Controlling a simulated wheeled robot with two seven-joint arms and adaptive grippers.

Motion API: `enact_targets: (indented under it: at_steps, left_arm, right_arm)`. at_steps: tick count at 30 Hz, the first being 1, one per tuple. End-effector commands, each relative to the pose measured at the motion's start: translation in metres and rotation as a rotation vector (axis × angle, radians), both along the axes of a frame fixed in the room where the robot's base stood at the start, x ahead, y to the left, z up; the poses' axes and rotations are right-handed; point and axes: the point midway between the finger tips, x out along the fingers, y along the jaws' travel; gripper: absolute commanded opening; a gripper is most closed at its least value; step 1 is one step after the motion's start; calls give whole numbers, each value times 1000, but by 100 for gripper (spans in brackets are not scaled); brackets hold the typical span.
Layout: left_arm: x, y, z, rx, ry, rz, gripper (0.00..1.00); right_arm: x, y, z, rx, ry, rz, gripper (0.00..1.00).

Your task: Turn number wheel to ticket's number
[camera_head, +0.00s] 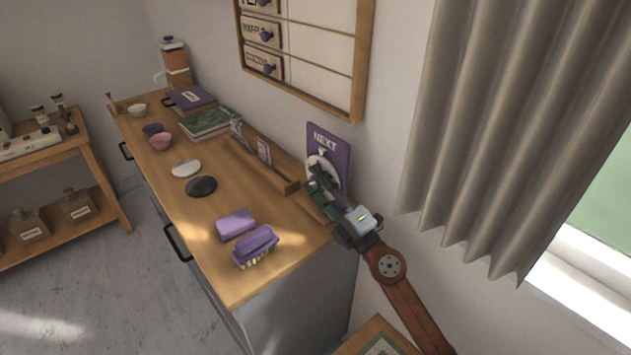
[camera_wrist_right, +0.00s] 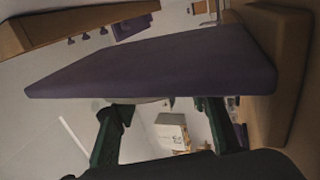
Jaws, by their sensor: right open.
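The purple NEXT sign (camera_head: 326,140) stands upright at the back right end of the counter, against the wall. Its pale number wheel (camera_head: 314,160) is partly hidden behind my right gripper (camera_head: 320,187), and I cannot read a number on it. In the right wrist view the purple board (camera_wrist_right: 160,60) spans the picture, with the two dark green fingers of the right gripper (camera_wrist_right: 163,112) apart below its edge. The right gripper is open, close in front of the wheel; contact cannot be told. Small purple-and-white cards (camera_head: 264,151), perhaps tickets, stand in a wooden rail (camera_head: 262,170). My left gripper is out of view.
A purple brush (camera_head: 256,241) and a purple block (camera_head: 235,225) lie at the counter's front. A dark disc (camera_head: 201,186), a pale disc (camera_head: 186,168), bowls (camera_head: 161,141) and books (camera_head: 210,122) sit farther left. A curtain (camera_head: 500,120) hangs at right.

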Motion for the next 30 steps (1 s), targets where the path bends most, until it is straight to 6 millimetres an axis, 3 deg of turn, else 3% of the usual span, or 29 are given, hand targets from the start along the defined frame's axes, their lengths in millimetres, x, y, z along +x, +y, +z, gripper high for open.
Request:
enact_targets:
  at_steps: [16, 21, 30]
  left_arm:
    - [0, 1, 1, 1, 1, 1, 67]
    - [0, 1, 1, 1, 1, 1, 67]
    - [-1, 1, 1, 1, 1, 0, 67]
  right_arm:
    - [-75, -55, -36, 0, 3, -2, 41]
    - [-86, -62, -40, 0, 1, -1, 41]
    - [-87, -64, -40, -1, 0, -1, 41]
